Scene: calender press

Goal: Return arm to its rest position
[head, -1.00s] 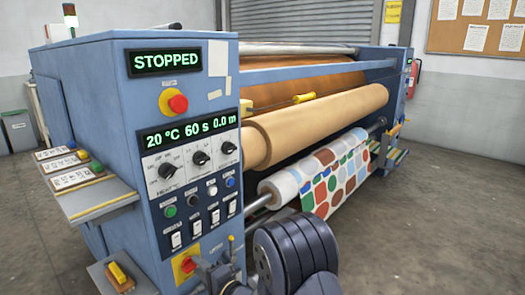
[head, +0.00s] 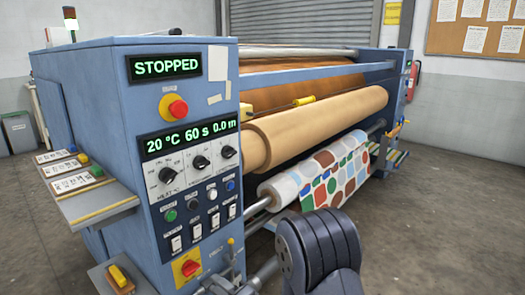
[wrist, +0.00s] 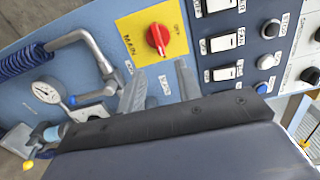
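My gripper (wrist: 159,68) shows in the wrist view as two grey fingers standing apart beyond the dark wrist housing, with nothing seen between them. It faces the lower front panel of the press, where a red rotary switch (wrist: 158,38) sits on a yellow plate. In the head view my dark arm links (head: 320,250) stand at the bottom, in front of the press and to the right of its control panel. The gripper itself cannot be made out in the head view.
The blue press (head: 85,75) reads STOPPED. A pressure gauge (wrist: 46,91) and a bent pipe (wrist: 82,42) stick out near the gripper. The tan roll (head: 320,122) and the patterned roll (head: 325,178) lie behind my arm. Floor at right (head: 450,220) is clear.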

